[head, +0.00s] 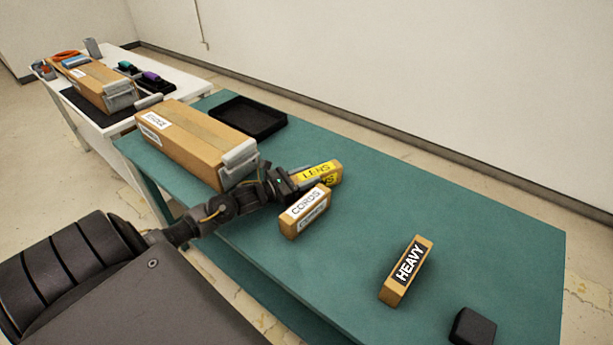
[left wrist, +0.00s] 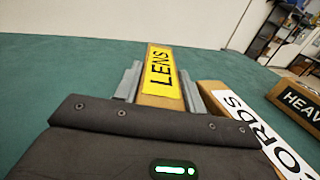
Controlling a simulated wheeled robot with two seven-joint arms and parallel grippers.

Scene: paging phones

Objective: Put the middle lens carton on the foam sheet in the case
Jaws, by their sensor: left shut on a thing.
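The lens carton (head: 322,171) is a small brown box with a yellow LENS label, lying on the green table beside the cords carton (head: 305,213). My left gripper (head: 299,180) is shut on its near end. In the left wrist view the lens carton (left wrist: 163,72) sits between the two grey fingers of my left gripper (left wrist: 160,92), with its label up. I cannot tell whether it is lifted off the table. A black open tray-like case (head: 285,122) lies at the far edge of the table; a foam sheet cannot be made out in it. My right gripper is not in view.
A long cardboard box (head: 190,138) with a grey end stands left of my gripper. The cords carton (left wrist: 235,106) is close on the right in the wrist view. A heavy carton (head: 407,270) and black block (head: 473,327) lie nearer.

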